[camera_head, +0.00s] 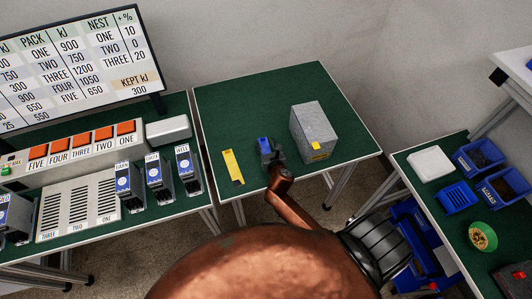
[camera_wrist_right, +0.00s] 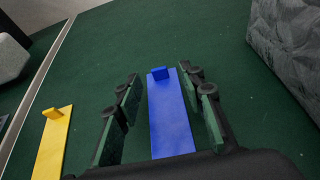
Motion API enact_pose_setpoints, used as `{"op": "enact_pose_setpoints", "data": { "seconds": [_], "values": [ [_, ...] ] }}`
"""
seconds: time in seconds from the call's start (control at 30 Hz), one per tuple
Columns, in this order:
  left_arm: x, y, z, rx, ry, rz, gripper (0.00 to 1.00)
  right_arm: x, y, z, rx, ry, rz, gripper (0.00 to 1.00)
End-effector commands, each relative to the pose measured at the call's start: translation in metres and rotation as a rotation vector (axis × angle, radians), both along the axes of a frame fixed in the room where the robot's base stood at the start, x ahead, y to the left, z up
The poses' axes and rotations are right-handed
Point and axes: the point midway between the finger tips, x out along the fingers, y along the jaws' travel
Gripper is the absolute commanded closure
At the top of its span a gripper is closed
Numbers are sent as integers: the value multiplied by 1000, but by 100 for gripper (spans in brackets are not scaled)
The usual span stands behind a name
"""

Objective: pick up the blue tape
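The blue tape (camera_wrist_right: 170,115) is a flat blue strip with a small raised tab at its far end, lying on the green table. In the head view only a small part of the blue tape (camera_head: 263,142) shows beside my right gripper (camera_head: 270,150). In the right wrist view the fingers of my right gripper (camera_wrist_right: 163,93) are spread, one on each side of the strip, with green gaps between. The gripper is open and empty, and its height above the table is hard to judge. My left gripper is not in view.
A yellow strip (camera_head: 233,167) lies to the left on the same table (camera_head: 235,100). A grey block (camera_head: 312,128) with a yellow piece stands to the right. A left table holds labelled units and a panel of orange buttons (camera_head: 82,140). A right table holds blue bins (camera_head: 457,196).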

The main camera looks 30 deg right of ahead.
Motion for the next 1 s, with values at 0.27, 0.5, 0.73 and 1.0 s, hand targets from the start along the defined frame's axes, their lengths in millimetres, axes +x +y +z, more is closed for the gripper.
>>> {"op": "enact_pose_setpoints", "data": {
  "seconds": [0.27, 0.5, 0.73, 1.0],
  "values": [
    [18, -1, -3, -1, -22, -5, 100, 26, -6, -11, 1, 0, 3, 64],
    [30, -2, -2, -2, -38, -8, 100, 27, -6, -11, 1, 0, 3, 66],
    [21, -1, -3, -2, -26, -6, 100, 27, -6, -11, 0, 0, 3, 81],
    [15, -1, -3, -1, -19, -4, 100, 26, -6, -12, 1, 1, 3, 98]
  ]
}}
